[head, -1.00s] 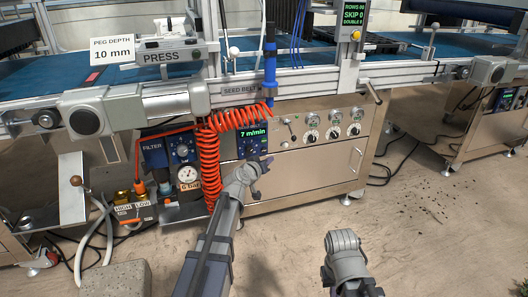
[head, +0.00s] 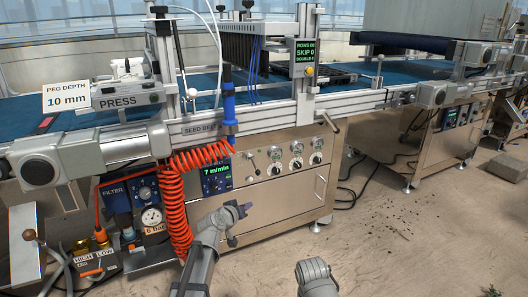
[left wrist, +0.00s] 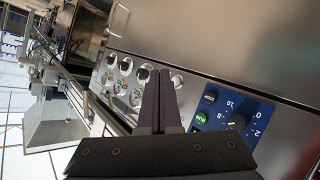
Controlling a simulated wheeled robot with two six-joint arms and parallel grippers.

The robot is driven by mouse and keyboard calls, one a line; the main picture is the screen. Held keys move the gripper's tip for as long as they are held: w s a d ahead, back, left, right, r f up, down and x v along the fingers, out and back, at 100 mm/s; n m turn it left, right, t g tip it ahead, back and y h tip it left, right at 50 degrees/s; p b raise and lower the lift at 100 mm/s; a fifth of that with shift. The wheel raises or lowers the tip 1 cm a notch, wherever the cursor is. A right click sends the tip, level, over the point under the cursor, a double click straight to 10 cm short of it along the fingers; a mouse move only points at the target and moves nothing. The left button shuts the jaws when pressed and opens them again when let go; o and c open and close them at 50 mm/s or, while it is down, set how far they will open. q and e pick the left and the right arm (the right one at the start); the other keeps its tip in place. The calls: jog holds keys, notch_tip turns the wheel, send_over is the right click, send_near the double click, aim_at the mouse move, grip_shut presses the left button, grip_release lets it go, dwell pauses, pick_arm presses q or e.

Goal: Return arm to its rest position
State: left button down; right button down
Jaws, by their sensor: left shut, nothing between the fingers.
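My left gripper (head: 243,210) is shut and empty. It is in front of the seeder's steel cabinet (head: 285,203), below and right of the blue panel reading "7 m/min" (head: 216,178). In the left wrist view its dark fingers (left wrist: 158,100) are together, with nothing between them. A blue dial panel (left wrist: 238,118) and a row of round gauges or knobs (left wrist: 143,76) show beyond them. I cannot tell the exact gap to the cabinet. Part of my right arm (head: 316,276) shows at the bottom of the head view; its gripper is not in view.
An orange coiled hose (head: 175,210) hangs left of my left gripper. A filter unit with a pressure gauge (head: 151,217) and brass valves (head: 92,257) stand further left. The blue seed belt (head: 275,87) runs above. Open floor (head: 400,250) lies to the right.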

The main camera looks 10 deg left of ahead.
pick_arm(q)
jog(key=s+d+m+g+h+p, duration=0.1)
jog(key=s+d+m+g+p, duration=0.3)
jog(key=s+d, duration=0.5)
jog(key=s+d+r+m+g+y+p, duration=0.1)
jog(key=s+g+y+p, duration=0.3)
jog(key=s, duration=0.7)
jog(key=s+d+r+m+g+y+p, duration=0.15)
jog(key=s+g+p, duration=0.35)
jog(key=s, duration=0.6)
notch_tip(320, 180, up, 36)
jog(key=p, duration=3.7)
jog(key=shift+s+r+p, duration=0.15)
jog(key=shift+s+p, duration=0.1)
jog(key=shift+p, duration=0.1)
jog(key=shift+d+n, duration=0.1)
jog(key=shift+n, duration=0.15)
